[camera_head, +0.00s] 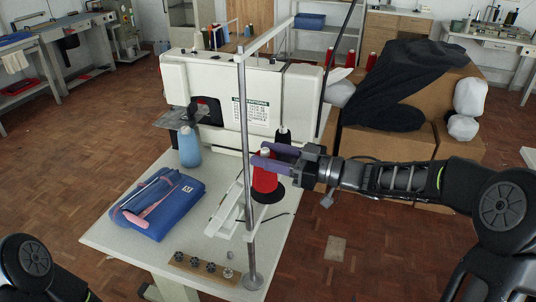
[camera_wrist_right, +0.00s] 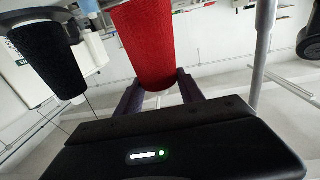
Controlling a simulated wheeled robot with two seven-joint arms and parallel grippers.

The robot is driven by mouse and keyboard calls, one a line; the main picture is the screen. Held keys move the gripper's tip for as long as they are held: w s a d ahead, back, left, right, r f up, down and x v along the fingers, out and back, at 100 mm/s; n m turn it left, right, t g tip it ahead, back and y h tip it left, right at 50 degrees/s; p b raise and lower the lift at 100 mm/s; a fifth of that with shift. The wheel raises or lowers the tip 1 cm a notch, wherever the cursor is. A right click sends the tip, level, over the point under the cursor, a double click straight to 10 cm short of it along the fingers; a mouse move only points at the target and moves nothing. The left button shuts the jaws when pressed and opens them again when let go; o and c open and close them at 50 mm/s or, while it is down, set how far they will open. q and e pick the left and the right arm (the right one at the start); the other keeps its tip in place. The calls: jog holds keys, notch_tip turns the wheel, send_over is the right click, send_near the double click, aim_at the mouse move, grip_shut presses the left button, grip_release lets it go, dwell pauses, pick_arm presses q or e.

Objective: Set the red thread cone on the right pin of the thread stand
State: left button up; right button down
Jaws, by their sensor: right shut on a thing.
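The red thread cone (camera_head: 265,181) is upright between the purple fingers of my right gripper (camera_head: 263,158), which is shut on it. The wrist view shows the red cone (camera_wrist_right: 148,42) between the fingers (camera_wrist_right: 160,97). The thread stand has a grey pole (camera_head: 245,190) in front of the cone and a black disc (camera_head: 274,194) just below it. I cannot tell whether the cone touches the disc; the right pin is hidden. A black cone (camera_head: 283,136) stands behind my gripper and shows in the wrist view (camera_wrist_right: 47,58). My left gripper is out of view.
A white sewing machine (camera_head: 220,90) stands behind. The white table (camera_head: 130,238) holds a blue bottle (camera_head: 189,147), a folded blue cloth (camera_head: 158,203) and a wooden strip with several small dark parts (camera_head: 203,267). Cardboard boxes (camera_head: 385,150) stand at the right behind my arm.

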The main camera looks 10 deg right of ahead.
jog(key=shift+f, duration=0.15)
jog(key=c, duration=0.7)
grip_release()
jog(key=shift+o, duration=0.2)
jog(key=b+v, duration=0.1)
jog(key=v, duration=0.6)
jog(key=shift+s+d+b, duration=0.25)
jog(key=shift+d+b, duration=0.05)
